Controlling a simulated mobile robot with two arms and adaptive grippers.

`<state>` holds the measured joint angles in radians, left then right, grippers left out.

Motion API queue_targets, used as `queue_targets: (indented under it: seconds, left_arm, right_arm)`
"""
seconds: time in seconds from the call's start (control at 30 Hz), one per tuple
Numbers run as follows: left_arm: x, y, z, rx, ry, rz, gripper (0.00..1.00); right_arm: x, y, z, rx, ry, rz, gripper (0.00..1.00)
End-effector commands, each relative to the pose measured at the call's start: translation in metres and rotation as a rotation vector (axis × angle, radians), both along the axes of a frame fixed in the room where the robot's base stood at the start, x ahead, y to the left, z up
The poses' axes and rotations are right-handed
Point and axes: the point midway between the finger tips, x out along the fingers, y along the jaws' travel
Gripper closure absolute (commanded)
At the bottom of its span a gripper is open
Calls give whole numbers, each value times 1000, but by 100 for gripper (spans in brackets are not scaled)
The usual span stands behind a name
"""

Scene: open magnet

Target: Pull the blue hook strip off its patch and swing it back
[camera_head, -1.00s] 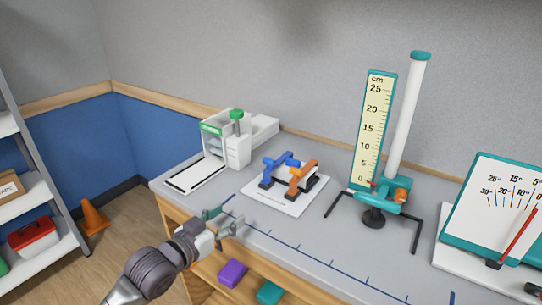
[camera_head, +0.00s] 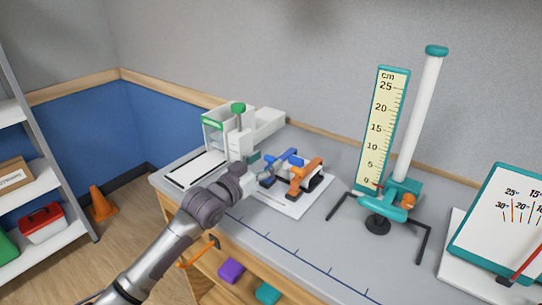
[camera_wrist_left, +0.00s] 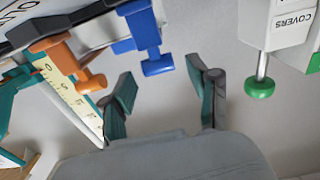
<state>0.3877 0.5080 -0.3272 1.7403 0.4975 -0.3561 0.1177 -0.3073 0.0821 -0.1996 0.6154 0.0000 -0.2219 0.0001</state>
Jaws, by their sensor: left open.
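The blue hook strip (camera_head: 288,157) is on a white board (camera_head: 286,208), beside a similar orange piece (camera_head: 304,178). In the left wrist view the blue piece (camera_wrist_left: 147,36) has a peg-like end and lies beyond my fingertips, with the orange piece (camera_wrist_left: 68,58) to its left. My left gripper (camera_head: 261,170) is at the near left side of the blue piece. Its fingers (camera_wrist_left: 163,84) are spread in the wrist view with nothing between them; the blue piece looks apart from them. The patch under the strip cannot be made out. My right gripper is not in view.
A white device with a green knob (camera_head: 238,107) stands close on the left; the knob (camera_wrist_left: 260,88) is right of my fingers in the wrist view. A cm scale (camera_head: 383,125) and a white tube (camera_head: 418,115) stand to the right. The bench front (camera_head: 300,255) is clear.

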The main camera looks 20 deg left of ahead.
Motion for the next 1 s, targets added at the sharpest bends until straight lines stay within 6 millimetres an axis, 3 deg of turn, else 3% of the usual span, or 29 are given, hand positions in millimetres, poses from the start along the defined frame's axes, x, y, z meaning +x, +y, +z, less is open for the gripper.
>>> queue_targets:
  seconds: [0.2,0.57,0.9,1.0]
  left_arm:
    - [23,-8,0,-1,-1,0,40]
    - [27,-10,0,0,0,0,40]
    - [26,-10,0,-1,1,0,96]
    - [26,-10,-1,-1,1,0,100]
  right_arm:
    - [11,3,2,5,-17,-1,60]
    - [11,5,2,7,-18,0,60]
    - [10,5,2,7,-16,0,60]
    - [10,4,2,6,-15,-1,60]
